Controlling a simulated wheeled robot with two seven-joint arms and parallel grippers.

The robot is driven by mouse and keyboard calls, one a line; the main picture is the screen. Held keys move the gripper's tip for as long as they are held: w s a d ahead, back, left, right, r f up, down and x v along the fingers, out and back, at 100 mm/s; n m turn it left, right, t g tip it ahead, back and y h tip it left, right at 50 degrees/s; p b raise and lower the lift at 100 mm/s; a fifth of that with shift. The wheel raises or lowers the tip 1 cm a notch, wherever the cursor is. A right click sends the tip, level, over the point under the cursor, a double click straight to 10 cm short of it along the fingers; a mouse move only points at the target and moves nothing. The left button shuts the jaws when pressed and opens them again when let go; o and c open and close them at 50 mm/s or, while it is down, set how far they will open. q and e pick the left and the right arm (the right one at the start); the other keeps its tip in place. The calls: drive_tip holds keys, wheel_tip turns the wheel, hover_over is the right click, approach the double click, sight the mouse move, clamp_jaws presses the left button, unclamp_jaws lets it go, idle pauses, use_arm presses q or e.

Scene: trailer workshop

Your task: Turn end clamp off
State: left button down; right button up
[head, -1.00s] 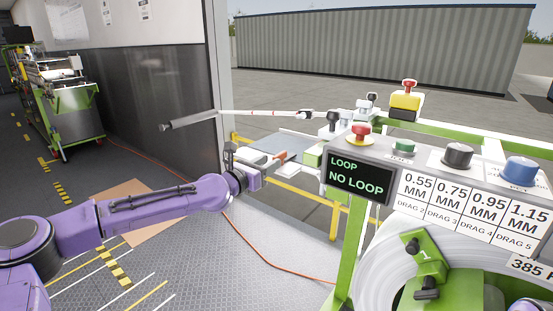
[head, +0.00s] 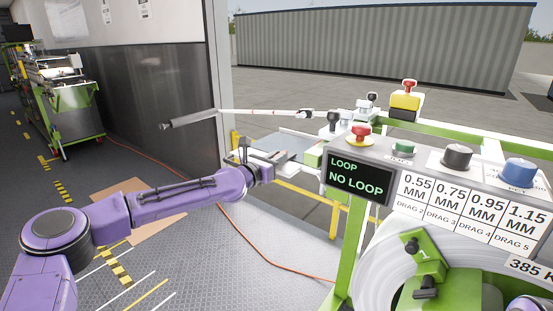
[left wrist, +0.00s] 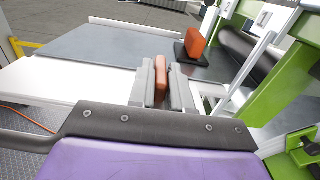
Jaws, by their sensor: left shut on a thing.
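My left gripper (head: 276,161) reaches to the flat work table beside the control panel. In the left wrist view its two grey fingers (left wrist: 162,88) are closed around an orange handle (left wrist: 162,74), which appears to belong to the end clamp. The handle stands roughly upright between the fingers, and its lower part is hidden by them. A second orange block (left wrist: 195,44) on a black base stands a little farther off to the right. In the head view my gripper hides the handle. My right gripper is not in view.
The grey table plate (left wrist: 90,48) is mostly bare. A green frame post (left wrist: 262,105) rises to the right. In the head view, a "NO LOOP" display (head: 359,178), buttons and knobs stand right of the gripper. A long pale rod (head: 255,112) extends above the table.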

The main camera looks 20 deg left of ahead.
use_arm(q)
drive_tip(key=shift+d, duration=0.1)
drive_tip(key=shift+d+n+t+y, duration=0.1)
drive_tip(key=shift+n+t+y, duration=0.2)
drive_tip(key=shift+n+y, duration=0.45)
drive_tip(key=n+y, duration=0.1)
drive_tip(key=y, duration=0.1)
drive_tip(key=shift+s+d+y, duration=0.1)
drive_tip(key=shift+y, duration=0.25)
drive_tip(key=n+y+b, duration=0.1)
drive_tip(key=y, duration=0.1)
drive_tip(key=n+y+b, duration=0.1)
drive_tip(key=y, duration=0.1)
drive_tip(key=n+y+b, duration=0.1)
drive_tip(key=n+y, duration=0.1)
drive_tip(key=shift+d+f, duration=0.15)
drive_tip(key=shift+d, duration=0.1)
drive_tip(key=shift+d+n+g+y+b, duration=0.1)
drive_tip(key=shift+n+g+y+b, duration=0.5)
drive_tip(key=shift+n+y+b, duration=0.65)
drive_tip(key=shift+r+y+p, duration=0.2)
drive_tip(key=shift+y+p, duration=0.15)
drive_tip(key=shift+y, duration=0.1)
drive_tip(key=c, duration=1.1)
unclamp_jaws()
drive_tip(key=shift+c, duration=0.2)
